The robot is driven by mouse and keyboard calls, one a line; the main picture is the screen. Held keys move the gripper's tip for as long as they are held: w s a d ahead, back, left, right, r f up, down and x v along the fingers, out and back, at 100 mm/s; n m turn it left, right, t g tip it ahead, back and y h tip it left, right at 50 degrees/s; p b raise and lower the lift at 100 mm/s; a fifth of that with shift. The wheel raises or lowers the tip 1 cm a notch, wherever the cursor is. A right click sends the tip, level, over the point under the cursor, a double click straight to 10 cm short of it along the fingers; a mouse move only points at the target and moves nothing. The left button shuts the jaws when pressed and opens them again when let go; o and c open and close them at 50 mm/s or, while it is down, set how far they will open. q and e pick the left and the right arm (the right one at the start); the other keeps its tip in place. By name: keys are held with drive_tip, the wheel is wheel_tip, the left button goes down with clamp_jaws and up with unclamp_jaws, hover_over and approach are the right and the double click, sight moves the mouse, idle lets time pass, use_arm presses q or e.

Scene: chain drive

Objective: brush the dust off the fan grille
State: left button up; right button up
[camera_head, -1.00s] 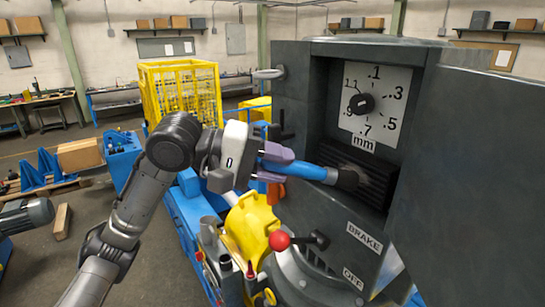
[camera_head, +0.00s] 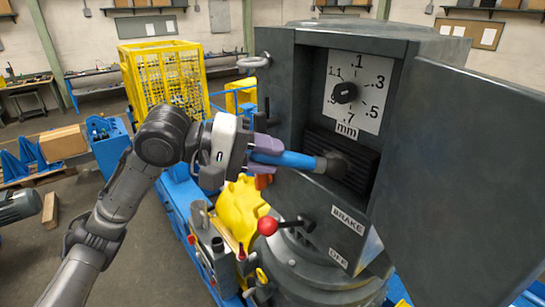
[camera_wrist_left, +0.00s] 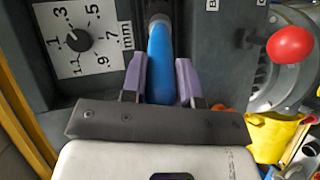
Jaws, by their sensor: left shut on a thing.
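The fan grille (camera_head: 366,178) is a dark, slatted panel in the recess of the grey machine cabinet, below the dial plate. My left gripper (camera_head: 268,155) is shut on the blue handle of the brush (camera_head: 290,159). The grille is mostly hidden there, and dust is too small to make out. My right gripper is not in view.
The open cabinet door (camera_head: 465,165) stands to the right of the recess. A red-knobbed brake lever (camera_head: 267,226) sticks out below the brush. The dial plate (camera_head: 357,90) is above the grille. A yellow cage (camera_head: 165,80) stands behind my left arm.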

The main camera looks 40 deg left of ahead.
use_arm(q)
drive_tip(key=shift+w+a, duration=0.25)
drive_tip(key=shift+a, duration=1.05)
drive_tip(key=shift+w+a, duration=0.25)
drive_tip(key=shift+a, duration=1)
drive_tip(key=shift+s, duration=0.15)
drive_tip(key=s+b, duration=0.2)
drive_tip(key=s+a+b, duration=0.1)
drive_tip(key=s+b, duration=0.1)
drive_tip(key=s, duration=0.1)
drive_tip(key=shift+s+a, duration=0.1)
drive_tip(key=shift+s, duration=0.25)
